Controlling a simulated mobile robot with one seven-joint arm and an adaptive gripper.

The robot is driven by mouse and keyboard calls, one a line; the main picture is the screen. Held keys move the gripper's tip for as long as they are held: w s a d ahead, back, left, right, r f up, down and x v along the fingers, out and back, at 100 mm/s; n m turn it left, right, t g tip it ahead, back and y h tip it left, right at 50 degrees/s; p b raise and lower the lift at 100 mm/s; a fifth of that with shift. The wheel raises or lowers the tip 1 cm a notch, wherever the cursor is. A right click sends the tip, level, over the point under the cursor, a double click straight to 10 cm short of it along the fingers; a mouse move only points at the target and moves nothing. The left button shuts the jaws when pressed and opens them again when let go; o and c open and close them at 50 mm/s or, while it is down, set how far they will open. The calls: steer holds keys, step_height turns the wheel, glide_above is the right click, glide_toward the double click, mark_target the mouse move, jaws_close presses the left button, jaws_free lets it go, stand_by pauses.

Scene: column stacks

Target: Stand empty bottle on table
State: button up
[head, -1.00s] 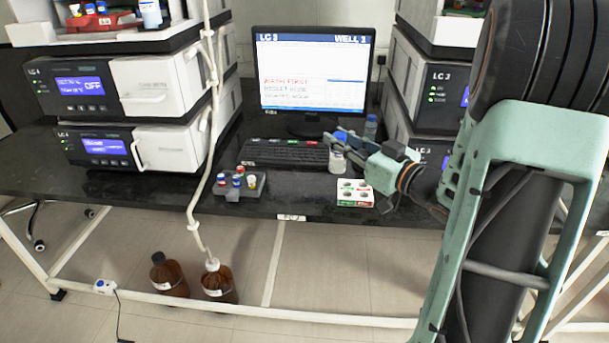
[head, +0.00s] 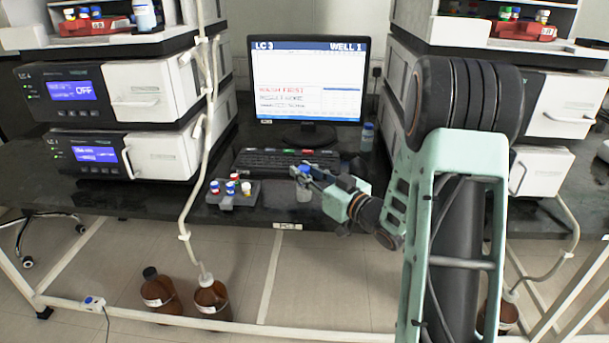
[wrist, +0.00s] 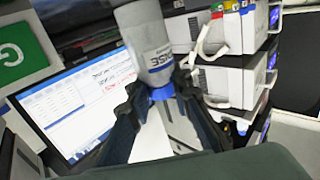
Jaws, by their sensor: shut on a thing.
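My gripper (head: 304,173) is over the front part of the black table (head: 270,213), in front of the keyboard. It is shut on a small translucent bottle (head: 304,194), which hangs below the fingers and looks about upright. Another clear bottle with a blue cap (head: 367,138) stands on the table right of the monitor.
A grey rack (head: 233,198) with several coloured-cap vials stands left of my gripper. The keyboard (head: 286,161) and monitor (head: 307,80) are behind. Instrument stacks (head: 160,152) flank the table, and a white tube (head: 190,190) hangs at the left. Brown bottles (head: 212,300) are on the floor.

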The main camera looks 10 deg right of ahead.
steer(key=shift+r, duration=0.1)
steer(key=shift+f, duration=0.2)
steer(key=o, duration=0.9)
steer(key=shift+c, duration=0.2)
steer(key=shift+r, duration=0.1)
steer(key=shift+r, duration=0.25)
steer(key=p+v, duration=0.1)
steer(key=v, duration=1.1)
steer(key=shift+f, duration=0.1)
steer(key=shift+a+p, duration=0.1)
steer(key=shift+p, duration=0.2)
